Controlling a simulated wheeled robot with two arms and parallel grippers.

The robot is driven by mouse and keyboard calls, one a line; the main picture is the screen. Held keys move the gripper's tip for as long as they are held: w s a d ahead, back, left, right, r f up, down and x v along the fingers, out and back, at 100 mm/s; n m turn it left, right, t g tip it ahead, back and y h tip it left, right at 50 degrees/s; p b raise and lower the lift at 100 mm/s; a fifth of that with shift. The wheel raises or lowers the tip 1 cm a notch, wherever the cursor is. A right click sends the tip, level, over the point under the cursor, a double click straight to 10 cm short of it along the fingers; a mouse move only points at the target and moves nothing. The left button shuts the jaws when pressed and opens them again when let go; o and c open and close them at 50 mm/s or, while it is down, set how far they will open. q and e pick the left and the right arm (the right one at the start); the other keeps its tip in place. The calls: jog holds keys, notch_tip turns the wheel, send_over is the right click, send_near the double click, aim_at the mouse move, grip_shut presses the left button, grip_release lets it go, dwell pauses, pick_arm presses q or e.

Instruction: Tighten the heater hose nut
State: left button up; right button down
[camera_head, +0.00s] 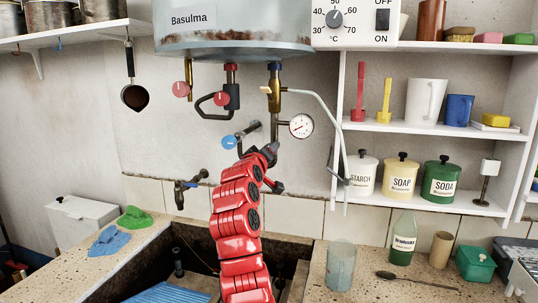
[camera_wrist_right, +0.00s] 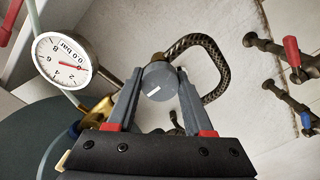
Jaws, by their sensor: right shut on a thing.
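My right gripper (camera_head: 268,158) is at the end of the red arm, under the heater (camera_head: 235,35) and beside its right pipe (camera_head: 274,100). In the right wrist view the right gripper (camera_wrist_right: 160,88) is shut on a round grey nut (camera_wrist_right: 158,82) with a white line on its face. A dark braided hose (camera_wrist_right: 215,70) loops behind the nut. In the head view the nut is hidden by my gripper. My left gripper is in neither view.
A wall tap (camera_head: 187,187) is at left. Shelves with jars (camera_head: 402,175) are at right. A stone trough (camera_head: 120,262) lies below.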

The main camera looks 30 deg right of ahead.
jog(key=shift+r, duration=0.35)
jog(key=c, duration=0.6)
grip_release()
jog(key=o, duration=0.3)
jog(key=shift+a+f, duration=0.1)
jog(key=shift+f, duration=0.1)
jog(key=b+v, duration=0.1)
jog(key=v, duration=1.6)
jog(key=shift+s+b, duration=0.2)
jog(key=shift+b, duration=0.1)
jog(key=shift+w+a, duration=0.1)
